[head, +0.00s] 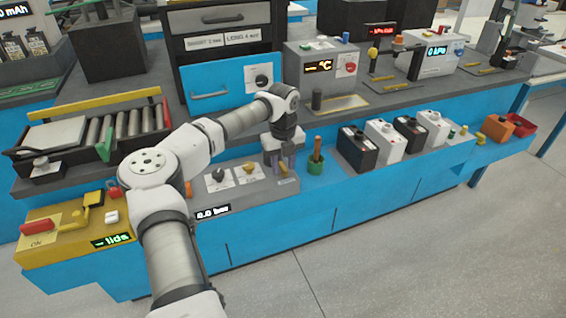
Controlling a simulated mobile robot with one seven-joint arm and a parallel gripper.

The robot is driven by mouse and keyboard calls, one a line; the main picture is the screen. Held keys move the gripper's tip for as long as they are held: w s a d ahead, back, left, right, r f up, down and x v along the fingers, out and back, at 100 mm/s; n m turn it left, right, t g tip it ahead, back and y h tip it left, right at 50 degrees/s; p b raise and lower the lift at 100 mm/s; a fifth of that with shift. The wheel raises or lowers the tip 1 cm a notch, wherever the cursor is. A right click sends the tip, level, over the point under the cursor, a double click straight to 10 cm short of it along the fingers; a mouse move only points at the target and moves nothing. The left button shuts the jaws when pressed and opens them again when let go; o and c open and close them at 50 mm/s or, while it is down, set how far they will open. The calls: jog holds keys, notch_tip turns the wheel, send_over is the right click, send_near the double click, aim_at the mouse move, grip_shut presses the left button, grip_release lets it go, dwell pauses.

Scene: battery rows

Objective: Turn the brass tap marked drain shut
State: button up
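A grey panel (240,200) on the near bench carries a row of small taps and a display reading 0.0 bar. A black knob (218,174) sits on a pale plate at its left. A brass-coloured tap (249,167) sits on another plate to the right of it. My gripper (281,167) points down over the right end of the panel, right of that brass tap. A small brass-coloured piece (284,170) shows by its fingertips, mostly hidden. The tap labels are too small to read. I cannot tell whether the fingers are apart or closed on anything.
A green cup with a brown-handled tool (316,163) stands close right of my gripper. Several black and white battery boxes (357,150) stand further right. A yellow unit with a red handle (38,227) is at the left. A grey temperature box (322,68) stands behind.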

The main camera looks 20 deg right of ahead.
grip_shut()
jog(key=shift+m, duration=0.4)
jog(key=m, duration=0.3)
jog(key=shift+m+b, duration=0.3)
jog(key=shift+m, duration=0.1)
jog(key=m, duration=1.3)
jog(key=shift+m, duration=0.3)
